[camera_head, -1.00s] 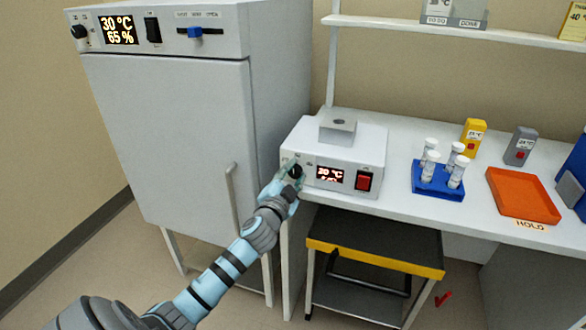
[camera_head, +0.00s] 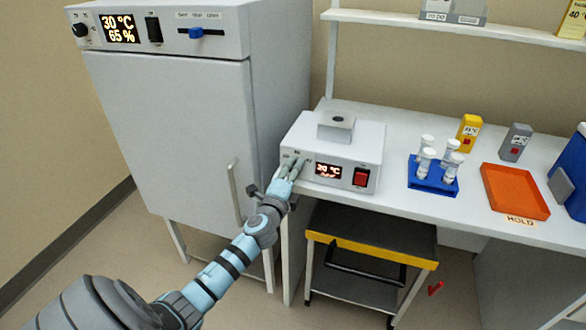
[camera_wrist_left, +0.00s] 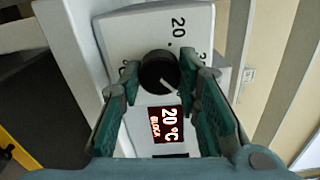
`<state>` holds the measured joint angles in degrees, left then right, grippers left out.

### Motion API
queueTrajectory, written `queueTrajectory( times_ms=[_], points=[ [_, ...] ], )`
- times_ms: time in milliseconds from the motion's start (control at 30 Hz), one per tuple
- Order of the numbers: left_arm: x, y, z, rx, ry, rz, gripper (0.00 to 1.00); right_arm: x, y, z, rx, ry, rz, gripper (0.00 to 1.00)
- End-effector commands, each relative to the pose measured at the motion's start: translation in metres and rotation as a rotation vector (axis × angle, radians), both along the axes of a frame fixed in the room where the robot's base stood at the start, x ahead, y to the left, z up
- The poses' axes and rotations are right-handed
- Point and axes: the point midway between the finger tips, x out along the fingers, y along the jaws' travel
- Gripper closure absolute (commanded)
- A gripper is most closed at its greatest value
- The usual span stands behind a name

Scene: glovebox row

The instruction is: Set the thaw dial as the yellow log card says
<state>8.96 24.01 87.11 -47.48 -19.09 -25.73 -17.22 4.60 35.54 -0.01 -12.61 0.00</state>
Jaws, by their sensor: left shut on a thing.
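The thaw dial is the round black knob (camera_wrist_left: 157,72) on the white block heater (camera_head: 352,148). Its white mark points down and right in the left wrist view, where the number 20 is printed above it. The heater display (camera_wrist_left: 166,124) reads 20 °C, BLOCK; it also shows in the head view (camera_head: 329,171). My left gripper (camera_head: 293,168) is at the heater's front left, its fingers shut on the dial from both sides. In the head view the fingers hide the dial. A yellow card (camera_head: 572,18) on the shelf at the upper right reads 40 °; its heading is cut off.
A grey cabinet (camera_head: 180,130) with its own dial and 30 °C display stands at left. A red switch (camera_head: 361,177) sits right of the heater display. A blue tube rack (camera_head: 433,178) and an orange tray (camera_head: 515,192) lie further right. A cart (camera_head: 370,250) stands under the bench.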

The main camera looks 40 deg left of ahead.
Motion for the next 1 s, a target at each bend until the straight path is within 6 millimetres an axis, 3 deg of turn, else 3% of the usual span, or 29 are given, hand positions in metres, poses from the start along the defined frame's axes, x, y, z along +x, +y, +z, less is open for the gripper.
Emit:
queueTrajectory(
  times_ms=[333,867,900,1000],
  points=[
    [-0.0001,-0.0001,-0.0003,0.138,0.049,0.000,0.97,0.0002,-0.0002,0.0059,0.000,0.000,0.000,0.60],
    [-0.0002,0.0001,-0.0012,0.162,0.058,0.000,0.97,0.0003,-0.0002,0.0063,0.000,0.000,0.000,0.60],
    [-0.0002,0.0001,-0.0012,0.162,0.058,0.000,0.65,0.0004,-0.0001,0.0063,0.000,-0.001,0.000,0.60],
    [-0.0002,0.0000,-0.0011,0.161,0.057,0.000,0.49,0.0003,-0.0001,0.0063,0.000,0.000,0.000,0.60]
  ],
)
